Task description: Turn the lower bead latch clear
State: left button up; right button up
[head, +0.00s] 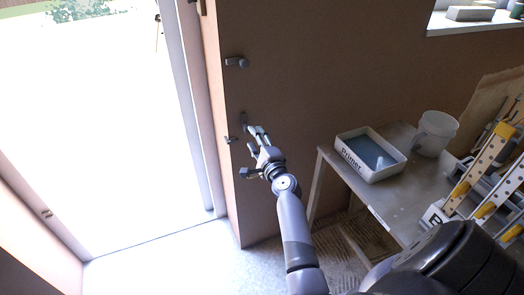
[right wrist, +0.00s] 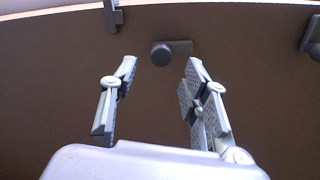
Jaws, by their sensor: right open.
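The lower bead latch (head: 244,118) is a grey bar with a dark round knob on the brown wall beside the bright opening. In the right wrist view the latch (right wrist: 180,47) lies ahead between the finger lines, its bar running along the wall edge rather than across it. My right gripper (head: 257,131) is at this latch in the head view, partly covering it. The gripper (right wrist: 158,70) is open, with its fingers on either side of the knob; I cannot tell whether they touch it. The upper latch (head: 237,62) points across towards the edge. My left gripper is not in view.
A small grey fitting (head: 230,140) sits at the wall edge just below; it also shows in the right wrist view (right wrist: 113,16).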

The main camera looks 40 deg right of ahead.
jog(key=v, duration=0.7)
dwell(0.3)
jog(key=s+a+f+n+g+y, duration=0.1)
jog(key=a+f+n+g+y, duration=0.2)
jog(key=f, duration=0.6)
jog(key=s+a+f+n+g, duration=0.1)
jog(key=a+f+n, duration=0.3)
jog(key=f, duration=0.5)
jog(key=s+a+f+n+g+y+p, duration=0.1)
jog(key=s+a+f+n+g, duration=0.2)
jog(key=f, duration=0.5)
jog(key=s+a+f+n+g+y, duration=0.1)
jog(key=s+a+f+n, duration=0.1)
jog(key=s+a+f, duration=0.35)
jog(key=s+a+f+n+g, duration=0.2)
jog(key=s+f+n+g, duration=0.3)
jog(key=s+f, duration=0.9)
jog(key=s+f+n+g, duration=0.1)
jog(key=s+f+n, duration=0.2)
jog(key=s, duration=0.9)
jog(key=s+d+f+n+g+p, duration=0.1)
jog(key=s+n, duration=0.5)
jog(key=s, duration=0.6)
notch_tip(320, 180, down, 3)
jog(key=shift+s+r+g+h, duration=0.15)
jog(key=shift+r+g+h, duration=0.15)
jog(key=shift+g, duration=0.4)
